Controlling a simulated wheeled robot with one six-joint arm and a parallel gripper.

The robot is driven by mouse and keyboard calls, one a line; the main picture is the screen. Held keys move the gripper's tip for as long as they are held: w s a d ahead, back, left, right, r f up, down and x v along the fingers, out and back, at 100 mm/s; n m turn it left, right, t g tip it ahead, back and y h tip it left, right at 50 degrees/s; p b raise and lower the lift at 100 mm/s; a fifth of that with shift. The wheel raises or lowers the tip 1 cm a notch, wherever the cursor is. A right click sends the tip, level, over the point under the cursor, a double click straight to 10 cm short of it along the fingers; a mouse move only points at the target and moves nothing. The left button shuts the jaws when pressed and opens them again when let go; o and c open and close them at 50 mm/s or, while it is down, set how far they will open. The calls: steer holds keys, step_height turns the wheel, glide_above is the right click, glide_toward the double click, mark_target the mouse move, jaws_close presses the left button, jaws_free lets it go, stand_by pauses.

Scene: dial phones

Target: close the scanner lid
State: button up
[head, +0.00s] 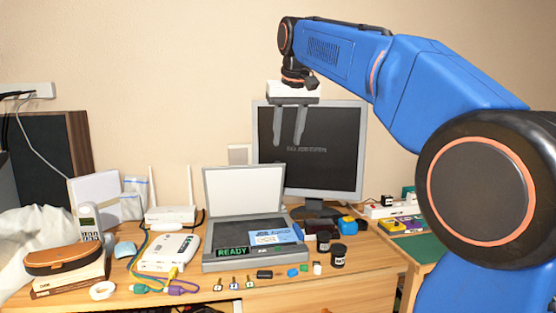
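The scanner (222,267) sits on the wooden desk, with a green READY display on its front. Its lid (243,188) stands open, raised near upright at the back with its white inner face towards me. A blue and white card (272,238) lies on the right part of the scanner's dark bed. My gripper (288,142) hangs above and behind the lid's top right corner in the picture, in front of the monitor. Its two grey fingers point down, apart, with nothing between them. It does not appear to touch the lid.
The monitor (335,150) stands behind the scanner. A white router (170,215) and a white box with cables (170,252) are to the left. Dark jars (338,256) stand close on the right. Small coloured pieces lie along the desk's front edge.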

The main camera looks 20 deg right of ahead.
steer(key=w+d+r, duration=0.2)
steer(key=w+r, duration=0.4)
steer(key=w, duration=0.2)
steer(key=shift+m, duration=0.4)
steer(key=x, duration=1.7)
steer(key=shift+f, duration=0.2)
jaws_close()
